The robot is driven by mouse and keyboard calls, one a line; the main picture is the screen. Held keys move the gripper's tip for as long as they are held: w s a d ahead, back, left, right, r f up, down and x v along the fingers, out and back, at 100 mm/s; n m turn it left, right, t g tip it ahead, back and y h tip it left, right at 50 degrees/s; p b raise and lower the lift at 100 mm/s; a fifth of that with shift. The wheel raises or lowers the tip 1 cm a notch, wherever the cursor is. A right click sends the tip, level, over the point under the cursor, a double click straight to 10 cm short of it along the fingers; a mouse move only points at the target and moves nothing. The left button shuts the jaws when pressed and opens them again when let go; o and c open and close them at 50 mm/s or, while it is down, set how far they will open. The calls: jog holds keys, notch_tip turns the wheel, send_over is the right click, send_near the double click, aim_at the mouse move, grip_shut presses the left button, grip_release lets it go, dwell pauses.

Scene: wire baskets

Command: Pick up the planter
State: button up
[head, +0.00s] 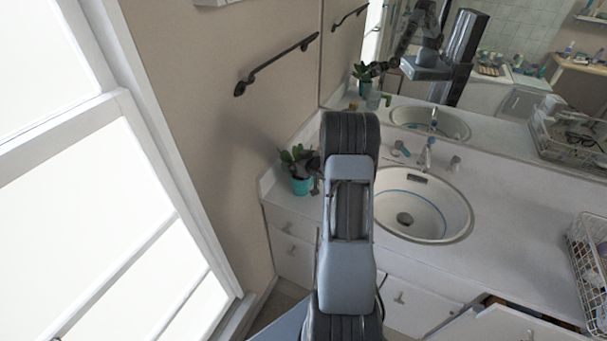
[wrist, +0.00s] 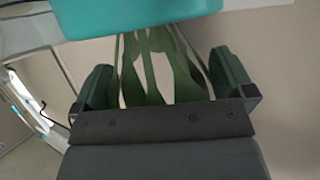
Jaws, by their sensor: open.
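The planter is a teal pot (head: 301,186) with green leaves, standing upright at the left end of the counter, near the wall corner. In the wrist view the scene is upside down: the pot (wrist: 140,14) is at the top and the leaves hang below it. My gripper (wrist: 163,78) is open, with one finger on each side of the leaves. The pot lies beyond the fingertips. In the head view my gripper (head: 316,174) is a small dark shape at the planter's right, mostly hidden by my arm. Whether the fingers touch the leaves is unclear.
A mirror (head: 480,90) behind the counter reflects the planter and my arm. The sink (head: 425,212) is right of my arm, with a faucet (head: 426,155) behind it. A wire basket (head: 590,262) stands at the right. A dark rail (head: 275,65) is on the left wall.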

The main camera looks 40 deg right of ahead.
jog(key=shift+w+f, duration=0.2)
jog(key=shift+w, duration=0.25)
jog(key=shift+c, duration=0.3)
jog(key=c, duration=1.8)
jog(key=shift+r, duration=0.15)
grip_shut()
